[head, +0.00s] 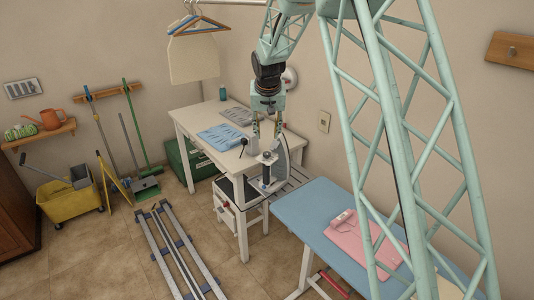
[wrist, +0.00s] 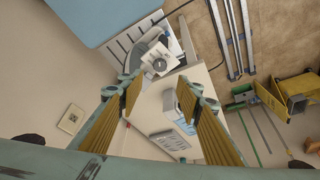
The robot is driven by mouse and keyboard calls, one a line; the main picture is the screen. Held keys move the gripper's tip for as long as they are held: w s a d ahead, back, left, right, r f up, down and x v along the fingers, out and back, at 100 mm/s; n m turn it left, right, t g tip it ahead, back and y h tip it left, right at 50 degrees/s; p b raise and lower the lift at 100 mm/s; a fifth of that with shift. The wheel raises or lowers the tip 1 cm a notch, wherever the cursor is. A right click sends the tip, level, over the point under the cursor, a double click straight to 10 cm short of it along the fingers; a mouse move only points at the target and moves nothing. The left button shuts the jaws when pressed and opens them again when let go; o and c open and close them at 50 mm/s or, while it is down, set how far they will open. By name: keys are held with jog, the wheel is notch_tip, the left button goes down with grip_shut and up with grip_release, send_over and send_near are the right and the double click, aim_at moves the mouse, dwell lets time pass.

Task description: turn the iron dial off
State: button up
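The iron (head: 283,157) is a grey upright shape by the slatted rest at the ironing board's far end, partly hidden behind a dark post. In the wrist view the grey iron body (wrist: 146,58) has a pale square plate with a round grey dial (wrist: 160,65) on it. The dial's setting is too small to read. My gripper points down, open and empty. Its fingers are wide apart in the wrist view (wrist: 160,100), with the dial beyond their tips and no contact visible.
A white table (head: 185,116) with folded blue cloths stands behind. Floor rails (head: 178,250) lie at left. A yellow mop bucket (head: 70,203) stands far left.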

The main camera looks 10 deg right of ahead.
aim_at(267, 154)
jog(key=shift+f, duration=0.1)
jog(key=shift+x, duration=6.8)
jog(key=shift+c, duration=0.9)
jog(key=shift+s, duration=0.1)
jog(key=c, duration=0.7)
